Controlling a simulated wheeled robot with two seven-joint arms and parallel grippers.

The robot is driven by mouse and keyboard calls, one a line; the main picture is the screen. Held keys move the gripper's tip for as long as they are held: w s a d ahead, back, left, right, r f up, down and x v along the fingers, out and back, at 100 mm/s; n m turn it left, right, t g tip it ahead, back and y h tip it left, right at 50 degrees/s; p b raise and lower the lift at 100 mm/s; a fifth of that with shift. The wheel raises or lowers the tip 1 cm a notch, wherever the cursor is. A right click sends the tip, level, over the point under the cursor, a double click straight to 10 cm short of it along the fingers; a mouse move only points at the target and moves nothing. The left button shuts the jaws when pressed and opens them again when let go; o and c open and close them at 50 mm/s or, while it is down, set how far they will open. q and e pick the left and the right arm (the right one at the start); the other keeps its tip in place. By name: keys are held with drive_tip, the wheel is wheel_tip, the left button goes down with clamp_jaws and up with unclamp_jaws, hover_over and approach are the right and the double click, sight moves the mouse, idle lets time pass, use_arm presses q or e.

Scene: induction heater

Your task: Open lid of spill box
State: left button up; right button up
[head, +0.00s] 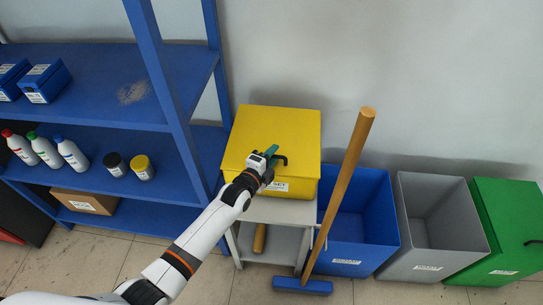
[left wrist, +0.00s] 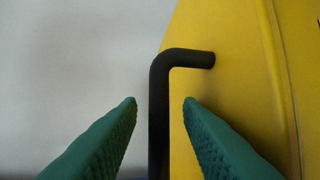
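The yellow spill box (head: 270,132) stands on a small grey stand, with its lid shut. Its black handle (head: 282,160) is at the front of the lid. My left gripper (head: 271,153) is at the front of the box, by the handle. In the left wrist view, the black handle (left wrist: 158,110) runs between the two open green fingers (left wrist: 160,102), and the yellow lid (left wrist: 235,70) is behind it. Neither finger visibly presses on the handle. My right gripper is in neither view.
A wooden-handled broom (head: 340,190) leans in front of the blue bin (head: 375,225). A grey bin (head: 430,220) and a green bin (head: 505,225) stand further right. A blue shelf (head: 100,105) with bottles and boxes is at the left. The grey stand (head: 290,212) is under the box.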

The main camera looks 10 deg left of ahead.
use_arm(q)
clamp_jaws()
drive_tip(key=shift+r, duration=0.1)
drive_tip(key=w+r+g+p, duration=0.2)
drive_tip(key=w+r+p, duration=0.1)
drive_tip(key=r+p, duration=0.2)
drive_tip(key=w+r+n+g+y+p, duration=0.1)
drive_tip(key=w+r+g+p, duration=0.2)
drive_tip(key=r+p, duration=0.3)
drive_tip(key=shift+w+r, duration=0.75)
drive_tip(key=shift+r, duration=1.15)
unclamp_jaws()
drive_tip(key=shift+s, duration=0.1)
